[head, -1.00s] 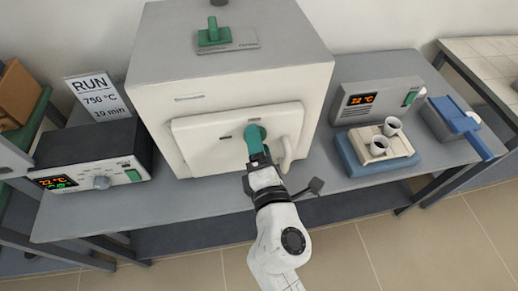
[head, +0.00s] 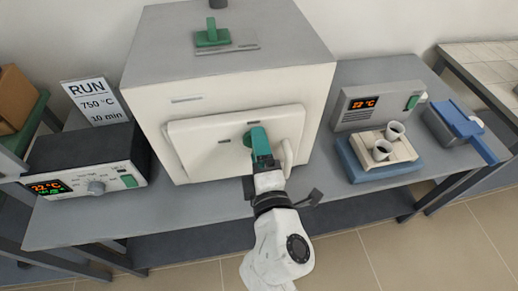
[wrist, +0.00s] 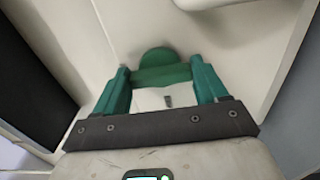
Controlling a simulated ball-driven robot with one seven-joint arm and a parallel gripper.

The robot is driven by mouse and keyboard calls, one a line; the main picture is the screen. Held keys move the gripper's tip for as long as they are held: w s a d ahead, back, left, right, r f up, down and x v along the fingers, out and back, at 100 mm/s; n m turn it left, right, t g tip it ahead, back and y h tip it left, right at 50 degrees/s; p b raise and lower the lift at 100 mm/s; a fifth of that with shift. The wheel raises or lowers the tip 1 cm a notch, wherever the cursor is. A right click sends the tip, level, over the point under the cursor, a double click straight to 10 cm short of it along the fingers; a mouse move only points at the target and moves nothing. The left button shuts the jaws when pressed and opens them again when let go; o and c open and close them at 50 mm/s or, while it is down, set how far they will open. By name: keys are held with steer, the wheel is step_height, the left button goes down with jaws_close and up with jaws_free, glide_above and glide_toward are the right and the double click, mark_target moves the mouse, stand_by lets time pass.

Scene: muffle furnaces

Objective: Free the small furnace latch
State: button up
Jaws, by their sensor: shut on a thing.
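The furnace (head: 235,85) is a big pale box with a grey top, standing mid-bench. Its front door (head: 205,148) looks flush with the front. A green latch (head: 248,139) sits on the door, partly hidden behind my gripper (head: 261,143) in the head view. In the wrist view, the latch (wrist: 157,60) has a rounded head and a crossbar. My gripper's teal fingers (wrist: 160,74) stand on either side of the crossbar and are shut on it. A pale door handle (head: 287,158) is just right of the gripper.
A control box (head: 90,160) and a RUN 750 °C card (head: 98,100) stand left. A green lever (head: 211,38) tops the furnace.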

steer(key=shift+d+f, duration=0.1)
steer(key=o, duration=1.1)
steer(key=shift+c, duration=0.2)
steer(key=shift+s, duration=0.1)
steer(key=b+v, duration=0.2)
steer(key=v, duration=0.8)
steer(key=shift+s, duration=0.3)
